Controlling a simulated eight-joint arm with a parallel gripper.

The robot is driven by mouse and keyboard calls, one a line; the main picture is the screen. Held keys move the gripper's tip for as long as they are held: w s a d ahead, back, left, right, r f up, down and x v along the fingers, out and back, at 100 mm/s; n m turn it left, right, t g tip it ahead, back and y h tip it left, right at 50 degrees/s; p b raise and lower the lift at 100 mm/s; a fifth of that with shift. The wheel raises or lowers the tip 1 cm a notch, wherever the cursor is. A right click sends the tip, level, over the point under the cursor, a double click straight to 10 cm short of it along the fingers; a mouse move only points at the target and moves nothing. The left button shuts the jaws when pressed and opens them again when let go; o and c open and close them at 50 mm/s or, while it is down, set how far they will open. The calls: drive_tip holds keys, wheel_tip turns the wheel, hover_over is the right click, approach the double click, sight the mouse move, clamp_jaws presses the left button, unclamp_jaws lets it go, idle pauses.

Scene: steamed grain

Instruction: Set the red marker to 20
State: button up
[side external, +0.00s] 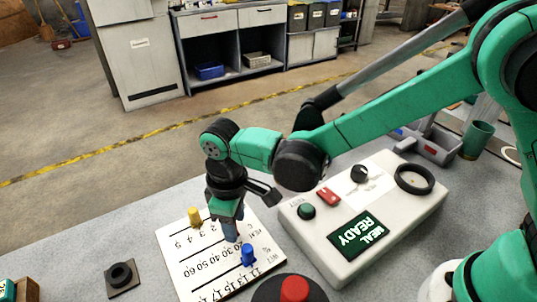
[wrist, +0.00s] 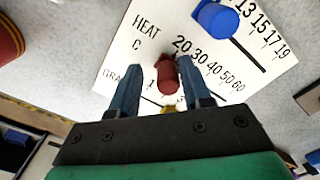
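The red marker (wrist: 168,77) stands on the white card (wrist: 130,50), just below the 20 and 30 of the HEAT row in the wrist view. My gripper (wrist: 160,68) is open, with one blue-grey finger on each side of the red marker. A gap shows at the left finger; the right finger is close to the marker, and I cannot tell if it touches. In the side external view my gripper (side external: 230,232) is low over the card (side external: 185,262) and hides the red marker.
The blue marker (side external: 248,255) and yellow marker (side external: 194,217) stand on the same card. A white box (side external: 335,265) with a MEAL READY display is close at right. A red button (side external: 294,289) is in front, a black square piece (side external: 122,275) at left.

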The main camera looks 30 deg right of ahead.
drive_tip(key=shift+o, duration=0.5)
drive_tip(key=shift+a, duration=0.1)
drive_tip(key=shift+r, duration=2.8)
drive_tip(key=shift+r, duration=0.1)
drive_tip(key=s+d+r+m+t, duration=0.2)
drive_tip(key=d+r+m+t, duration=0.1)
drive_tip(key=d, duration=0.7)
drive_tip(key=s+d+r+m+t, duration=0.2)
drive_tip(key=d+m, duration=0.4)
drive_tip(key=d, duration=0.5)
drive_tip(key=shift+s+r+t, duration=0.4)
drive_tip(key=shift+s+t, duration=0.2)
drive_tip(key=shift+t, duration=0.5)
